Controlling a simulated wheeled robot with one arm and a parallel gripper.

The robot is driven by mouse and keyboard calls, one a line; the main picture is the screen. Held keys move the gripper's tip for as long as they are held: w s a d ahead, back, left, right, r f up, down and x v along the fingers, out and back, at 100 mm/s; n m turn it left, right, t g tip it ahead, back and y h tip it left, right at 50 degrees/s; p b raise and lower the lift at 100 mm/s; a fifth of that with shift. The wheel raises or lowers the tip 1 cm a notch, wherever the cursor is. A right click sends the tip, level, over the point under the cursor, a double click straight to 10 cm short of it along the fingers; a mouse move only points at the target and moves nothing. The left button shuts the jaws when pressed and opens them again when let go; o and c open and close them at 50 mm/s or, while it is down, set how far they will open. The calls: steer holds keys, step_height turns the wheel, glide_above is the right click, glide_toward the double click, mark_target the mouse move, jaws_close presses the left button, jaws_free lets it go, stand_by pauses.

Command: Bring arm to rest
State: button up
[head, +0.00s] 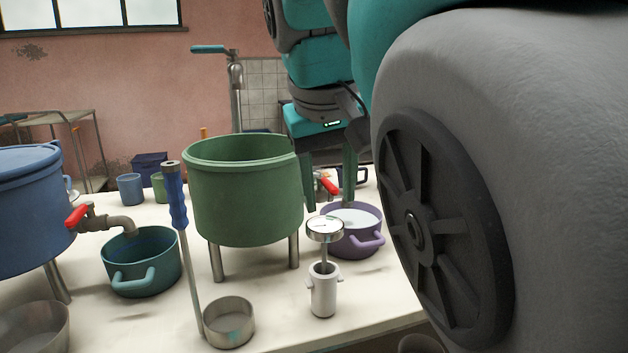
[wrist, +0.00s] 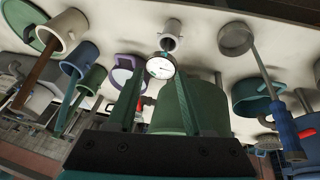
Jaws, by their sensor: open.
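My gripper (head: 330,185) hangs over the table at the right of the large green tank, its two dark green fingers pointing down and spread apart. In the wrist view the fingers (wrist: 160,78) are open, with nothing seen held between them. A round dial thermometer (head: 325,229) stands upright in a small white holder (head: 323,292) near the table's front. Its dial (wrist: 160,67) shows beyond the fingertips in the wrist view, apart from them as far as the head view shows. My upper arm hides the right side of the head view.
The green tank (head: 240,195) stands on legs close to my gripper. A purple pot (head: 358,240) with white liquid sits below it. A teal pot (head: 140,268), a blue tank (head: 30,215) and a blue-handled ladle (head: 178,205) are at left. Bare table (head: 290,325) shows in front.

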steer(key=s+d+f+m+g, duration=0.2)
steer(key=d+f, duration=0.5)
steer(key=f, duration=0.2)
steer(key=s+d+f+g, duration=0.2)
steer(key=s+d+f, duration=0.1)
steer(key=s+f, duration=0.6)
steer(key=s+d+f+m+g, duration=0.1)
steer(key=s+d+f+g, duration=0.1)
steer(key=s+f, duration=0.8)
step_height(320, 180, down, 7)
steer(key=shift+d+r+y, duration=0.1)
steer(key=shift+d+y, duration=0.3)
steer(key=shift+d, duration=0.15)
